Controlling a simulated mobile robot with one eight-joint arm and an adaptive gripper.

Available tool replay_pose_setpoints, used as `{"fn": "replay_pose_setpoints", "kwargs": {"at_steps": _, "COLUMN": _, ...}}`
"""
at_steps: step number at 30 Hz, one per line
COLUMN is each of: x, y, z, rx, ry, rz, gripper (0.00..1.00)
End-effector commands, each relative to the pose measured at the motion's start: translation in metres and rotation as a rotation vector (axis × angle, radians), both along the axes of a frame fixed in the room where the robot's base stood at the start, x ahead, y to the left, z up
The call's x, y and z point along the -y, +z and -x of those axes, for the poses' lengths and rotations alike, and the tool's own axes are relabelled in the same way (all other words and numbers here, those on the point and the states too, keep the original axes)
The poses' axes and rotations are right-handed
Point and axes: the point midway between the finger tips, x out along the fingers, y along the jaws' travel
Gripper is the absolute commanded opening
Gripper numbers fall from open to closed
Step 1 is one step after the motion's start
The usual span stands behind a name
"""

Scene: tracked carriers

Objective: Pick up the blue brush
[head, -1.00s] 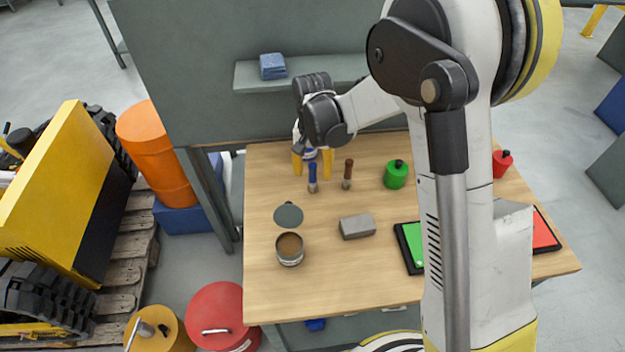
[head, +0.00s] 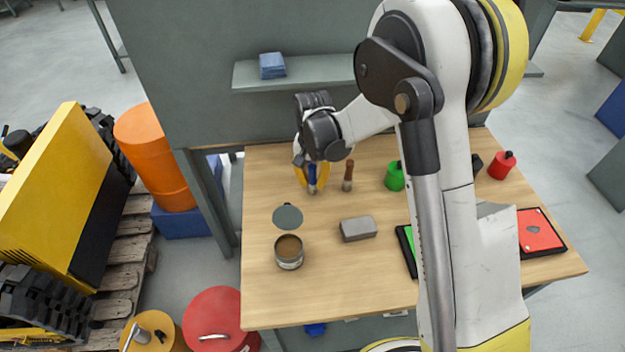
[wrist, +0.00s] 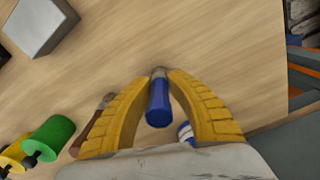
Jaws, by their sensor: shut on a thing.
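The blue brush (head: 312,174) is upright near the back left of the wooden table, its handle up and its metal end down at the tabletop. My gripper (head: 312,184) is around it, with a yellow finger on each side. In the wrist view the blue handle (wrist: 159,104) shows between the yellow fingertips (wrist: 160,80), which are closed in on it. I cannot tell whether the brush is clear of the table. A brown-handled brush (head: 348,174) stands close to the right; it also shows in the wrist view (wrist: 94,126) beside one finger.
A green container (head: 395,177) and a red container (head: 502,168) stand farther right. A grey block (head: 357,228), an open tin (head: 289,259) and a dark round lid (head: 288,215) lie nearer. A shelf (head: 310,72) with a blue stack (head: 272,66) is on the panel behind.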

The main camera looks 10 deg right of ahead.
Motion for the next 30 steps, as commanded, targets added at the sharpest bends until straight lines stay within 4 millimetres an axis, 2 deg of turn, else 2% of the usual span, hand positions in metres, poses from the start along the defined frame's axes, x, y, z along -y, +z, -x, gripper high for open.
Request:
{"fn": "replay_pose_setpoints", "kwargs": {"at_steps": 8, "x": 0.0, "y": 0.006, "z": 0.0, "rx": 0.001, "ry": 0.0, "rz": 0.0, "gripper": 0.0}}
{"fn": "replay_pose_setpoints", "kwargs": {"at_steps": 11, "x": 0.0, "y": 0.016, "z": 0.0, "rx": 0.001, "ry": 0.0, "rz": 0.0, "gripper": 0.0}}
{"fn": "replay_pose_setpoints", "kwargs": {"at_steps": 16, "x": 0.0, "y": 0.047, "z": 0.0, "rx": 0.001, "ry": 0.0, "rz": 0.0, "gripper": 0.0}}
{"fn": "replay_pose_setpoints", "kwargs": {"at_steps": 24, "x": 0.059, "y": 0.082, "z": 0.029, "rx": 0.001, "ry": -0.005, "rz": 0.0, "gripper": 0.0}}
{"fn": "replay_pose_setpoints", "kwargs": {"at_steps": 30, "x": 0.091, "y": 0.102, "z": 0.045, "rx": 0.001, "ry": -0.003, "rz": 0.0, "gripper": 0.0}}
